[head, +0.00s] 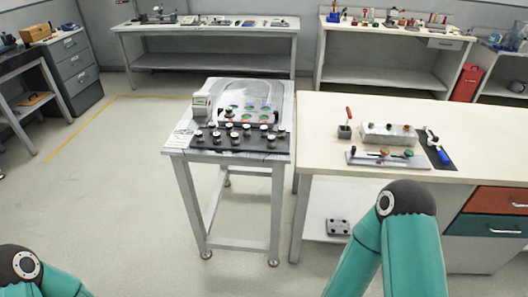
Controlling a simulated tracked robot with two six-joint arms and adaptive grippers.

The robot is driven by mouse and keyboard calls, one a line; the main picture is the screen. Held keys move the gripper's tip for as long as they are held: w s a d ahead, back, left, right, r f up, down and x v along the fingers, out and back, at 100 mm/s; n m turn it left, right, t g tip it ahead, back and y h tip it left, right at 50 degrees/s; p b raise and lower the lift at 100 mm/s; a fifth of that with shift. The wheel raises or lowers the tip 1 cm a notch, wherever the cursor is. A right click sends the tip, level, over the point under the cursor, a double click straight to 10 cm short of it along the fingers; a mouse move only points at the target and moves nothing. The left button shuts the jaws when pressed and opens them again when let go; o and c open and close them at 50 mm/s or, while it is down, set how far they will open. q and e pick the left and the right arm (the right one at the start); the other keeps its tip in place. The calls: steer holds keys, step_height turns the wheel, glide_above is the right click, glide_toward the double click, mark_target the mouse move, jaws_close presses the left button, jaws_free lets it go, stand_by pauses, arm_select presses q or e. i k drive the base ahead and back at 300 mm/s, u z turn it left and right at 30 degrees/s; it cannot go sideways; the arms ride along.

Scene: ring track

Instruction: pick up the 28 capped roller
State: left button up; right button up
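Several small capped rollers (234,138) with pale tops and dark bodies stand upright in rows on a black tray (282,149). The tray lies along the front of a small grey table in the middle of the head view. I cannot tell which roller is the 28; any markings are too small to read. Neither of my grippers is in view. Only a bend of my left arm shows at the bottom left, and a bend of my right arm at the bottom right, in front of the large bench.
Behind the tray is a rounded track (248,107) with coloured spots; a small display device (201,104) stands to its left. The large bench (330,185) on the right holds a metal block (390,134) and a fixture plate (388,160). Floor left of the small table is clear.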

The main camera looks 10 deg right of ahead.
mark_target(272, 140)
steer(key=u, duration=0.45)
steer(key=k, duration=1.05)
steer(key=u, duration=0.3)
steer(key=i, duration=1.25)
steer(key=z, duration=0.65)
steer(key=i, duration=1.15)
steer(key=z, duration=0.35)
